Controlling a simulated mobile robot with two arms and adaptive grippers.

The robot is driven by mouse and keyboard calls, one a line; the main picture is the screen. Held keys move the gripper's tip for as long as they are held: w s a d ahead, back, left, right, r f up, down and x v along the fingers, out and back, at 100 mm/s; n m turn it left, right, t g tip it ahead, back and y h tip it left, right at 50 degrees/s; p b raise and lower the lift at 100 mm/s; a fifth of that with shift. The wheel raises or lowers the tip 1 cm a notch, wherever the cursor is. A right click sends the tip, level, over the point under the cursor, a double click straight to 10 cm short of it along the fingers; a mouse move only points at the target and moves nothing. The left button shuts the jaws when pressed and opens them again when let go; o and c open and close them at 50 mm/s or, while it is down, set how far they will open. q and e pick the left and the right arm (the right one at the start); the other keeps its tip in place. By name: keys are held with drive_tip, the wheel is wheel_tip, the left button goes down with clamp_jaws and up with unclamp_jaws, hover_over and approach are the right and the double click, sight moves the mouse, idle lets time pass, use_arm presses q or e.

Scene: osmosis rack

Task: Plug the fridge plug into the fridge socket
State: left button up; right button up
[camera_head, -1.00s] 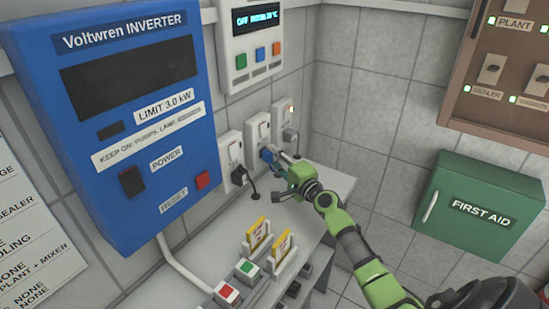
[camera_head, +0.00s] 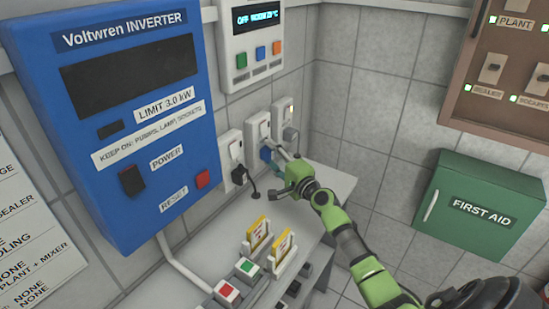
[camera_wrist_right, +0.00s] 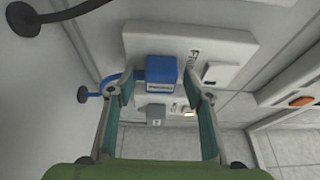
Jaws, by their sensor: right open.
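The blue fridge plug (camera_head: 266,154) sits against the lower part of a white wall socket (camera_head: 257,128). In the right wrist view the plug (camera_wrist_right: 157,76) is against the plate of the fridge socket (camera_wrist_right: 145,42), its label partly readable; its prongs are hidden. A blue cord runs left from it. My right gripper (camera_head: 284,158) is just in front of the plug. In the wrist view its open fingers (camera_wrist_right: 160,84) stand on either side of the plug, with gaps. My left gripper is out of view.
A socket with a black plug (camera_head: 239,175) is left of it; another with a grey plug (camera_head: 290,134) is right. The blue inverter (camera_head: 120,110) is further left. Below are a worktop (camera_head: 195,237), yellow cards and buttons. A green first-aid box (camera_head: 470,205) hangs at right.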

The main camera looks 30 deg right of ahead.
drive_tip(key=s, duration=1.2)
idle(0.4)
